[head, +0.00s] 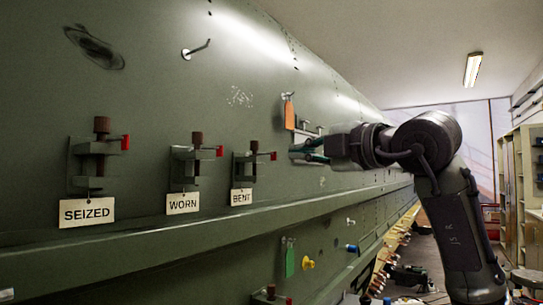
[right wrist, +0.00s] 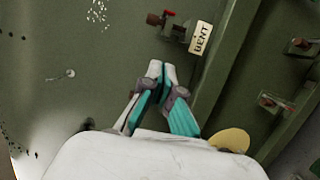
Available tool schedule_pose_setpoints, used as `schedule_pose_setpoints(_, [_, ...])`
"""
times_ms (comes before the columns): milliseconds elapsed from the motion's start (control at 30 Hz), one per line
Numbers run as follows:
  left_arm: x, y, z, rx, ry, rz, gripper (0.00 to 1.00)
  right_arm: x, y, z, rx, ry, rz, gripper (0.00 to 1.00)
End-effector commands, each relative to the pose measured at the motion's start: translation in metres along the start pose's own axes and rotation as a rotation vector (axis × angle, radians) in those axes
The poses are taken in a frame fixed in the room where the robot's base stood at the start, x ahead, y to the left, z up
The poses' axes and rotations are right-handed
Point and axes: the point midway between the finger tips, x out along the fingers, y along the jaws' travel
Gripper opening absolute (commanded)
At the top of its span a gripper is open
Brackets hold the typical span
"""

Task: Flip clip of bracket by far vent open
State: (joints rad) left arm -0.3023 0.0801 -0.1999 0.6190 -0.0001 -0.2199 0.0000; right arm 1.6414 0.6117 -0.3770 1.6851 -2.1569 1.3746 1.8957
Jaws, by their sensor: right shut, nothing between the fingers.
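Three dark clamp-like brackets with red-tipped clips sit in a row on the green fuselage wall, tagged SEIZED (head: 98,160), WORN (head: 190,163) and BENT (head: 250,168). Another bracket (head: 308,127) is farther along, partly hidden by my right gripper. I cannot clearly make out a far vent. My right gripper (head: 293,152) is shut and empty, just right of the BENT bracket and below an orange tag. In the right wrist view its fingertips (right wrist: 161,66) meet in front of the wall, apart from the BENT bracket (right wrist: 170,22). My left gripper is not in view.
A ledge (head: 150,235) runs along the wall below the brackets. A hook (head: 196,49) sticks out above, and the orange tag (head: 289,114) hangs from a peg.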

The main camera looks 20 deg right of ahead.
Motion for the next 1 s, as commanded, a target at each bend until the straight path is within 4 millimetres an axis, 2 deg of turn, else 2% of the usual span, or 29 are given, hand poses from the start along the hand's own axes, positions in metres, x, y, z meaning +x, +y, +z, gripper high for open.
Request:
schedule_pose_setpoints(233, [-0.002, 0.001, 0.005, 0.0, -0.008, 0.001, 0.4, 0.004, 0.0, 0.0, 0.001, 0.003, -0.002, 0.0])
schedule_pose_setpoints(367, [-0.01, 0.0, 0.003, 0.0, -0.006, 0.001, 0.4, 0.018, 0.001, 0.0, 0.003, 0.003, -0.005, 0.0])
schedule_pose_setpoints(767, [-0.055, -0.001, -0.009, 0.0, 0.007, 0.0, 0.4, 0.1, 0.004, -0.001, 0.002, 0.005, -0.005, 0.0])
schedule_pose_setpoints(1000, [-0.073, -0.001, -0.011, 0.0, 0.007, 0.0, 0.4, 0.11, 0.001, 0.031, 0.002, 0.001, -0.004, 0.0])
